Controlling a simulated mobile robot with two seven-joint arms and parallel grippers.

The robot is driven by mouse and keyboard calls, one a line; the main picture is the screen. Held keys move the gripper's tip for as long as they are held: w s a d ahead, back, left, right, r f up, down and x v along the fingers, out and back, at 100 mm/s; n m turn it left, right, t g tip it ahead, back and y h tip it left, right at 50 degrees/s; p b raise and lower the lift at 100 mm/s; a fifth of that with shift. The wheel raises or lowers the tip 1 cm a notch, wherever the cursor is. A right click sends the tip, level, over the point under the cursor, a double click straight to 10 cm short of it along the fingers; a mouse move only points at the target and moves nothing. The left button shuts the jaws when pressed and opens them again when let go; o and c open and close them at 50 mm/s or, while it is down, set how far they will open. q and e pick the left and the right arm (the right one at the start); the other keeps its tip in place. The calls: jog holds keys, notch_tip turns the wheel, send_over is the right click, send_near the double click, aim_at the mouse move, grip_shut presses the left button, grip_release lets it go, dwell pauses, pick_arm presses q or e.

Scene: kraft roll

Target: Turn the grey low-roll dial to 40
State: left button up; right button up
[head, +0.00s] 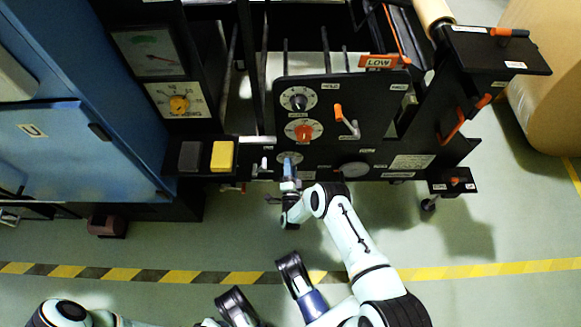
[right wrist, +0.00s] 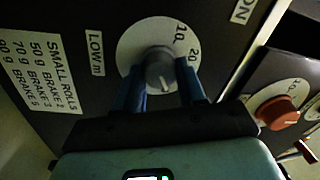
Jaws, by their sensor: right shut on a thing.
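The grey low-roll dial (right wrist: 159,68) fills the middle of the right wrist view, a grey knob on a round white scale beside a "LOW m" label. The numbers 10 and 20 show at the scale's upper right; the rest is hidden, and I cannot read the dial's setting. My right gripper (right wrist: 161,84) has its two blue fingers on either side of the knob, shut on it. In the head view the dial (head: 289,157) is low on the black panel, with my right gripper (head: 289,174) reaching it from below.
A red dial (head: 304,132) and a dark dial (head: 299,100) sit above on the same panel, with an orange-handled lever (head: 345,120) to their right. A yellow block (head: 222,155) is at the left. Open floor lies in front of the machine.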

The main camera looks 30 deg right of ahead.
jog(key=shift+w+r+m, duration=0.1)
jog(key=shift+m, duration=0.5)
jog(key=o, duration=1.1)
jog(key=shift+c, duration=0.2)
